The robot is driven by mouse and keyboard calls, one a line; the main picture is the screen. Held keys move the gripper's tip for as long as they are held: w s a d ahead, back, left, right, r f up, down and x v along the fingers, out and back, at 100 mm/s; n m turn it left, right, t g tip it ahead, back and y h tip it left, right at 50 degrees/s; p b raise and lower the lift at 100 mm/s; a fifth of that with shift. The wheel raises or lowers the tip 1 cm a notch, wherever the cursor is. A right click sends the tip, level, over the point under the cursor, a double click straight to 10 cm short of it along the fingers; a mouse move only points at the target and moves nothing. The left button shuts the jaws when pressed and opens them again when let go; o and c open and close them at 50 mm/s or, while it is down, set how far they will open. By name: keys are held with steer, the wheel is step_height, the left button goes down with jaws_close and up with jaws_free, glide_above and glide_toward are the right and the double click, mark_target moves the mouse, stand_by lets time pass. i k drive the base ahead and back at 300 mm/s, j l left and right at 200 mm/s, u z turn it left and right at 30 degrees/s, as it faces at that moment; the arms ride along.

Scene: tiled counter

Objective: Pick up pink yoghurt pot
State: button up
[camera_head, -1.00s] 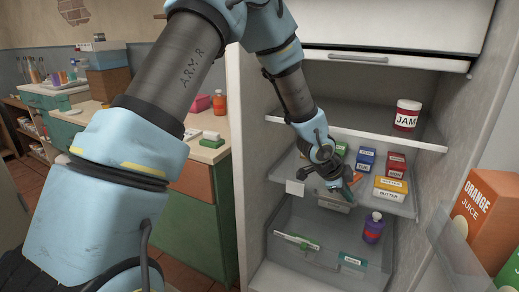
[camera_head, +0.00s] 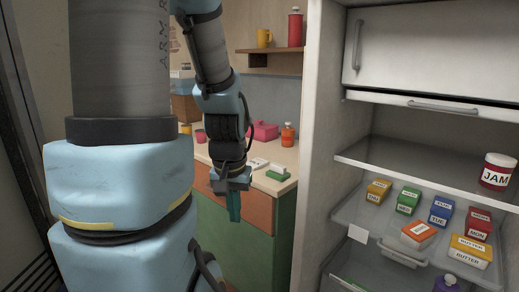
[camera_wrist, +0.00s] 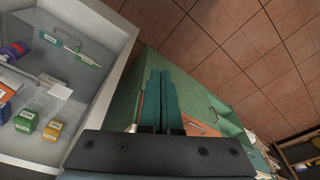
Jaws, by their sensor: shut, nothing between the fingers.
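A small pink cup-shaped thing (camera_head: 200,135) stands on the counter in the head view, just left of my arm and partly hidden by it. It may be the pink yoghurt pot, but no label can be read. My gripper (camera_head: 234,212) hangs pointing down in front of the counter's front edge, nearer to me than the pink thing and touching nothing. Its teal fingers are together and empty; they also show in the wrist view (camera_wrist: 160,98), over the green cabinet front.
The open fridge at right holds a jam jar (camera_head: 496,172) and several small labelled boxes. The fridge's side wall (camera_head: 325,120) stands between counter and shelves.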

mark_target(200, 135)
steer(key=i+u, duration=0.2)
steer(key=u, duration=0.2)
steer(key=i+l+u, duration=0.1)
steer(key=u, duration=0.25)
steer(key=i+l+u, duration=0.15)
steer(key=u, duration=0.25)
steer(key=l+u, duration=0.35)
steer(key=i+l+u, duration=0.1)
steer(key=l+u, duration=0.2)
steer(key=j, duration=0.05)
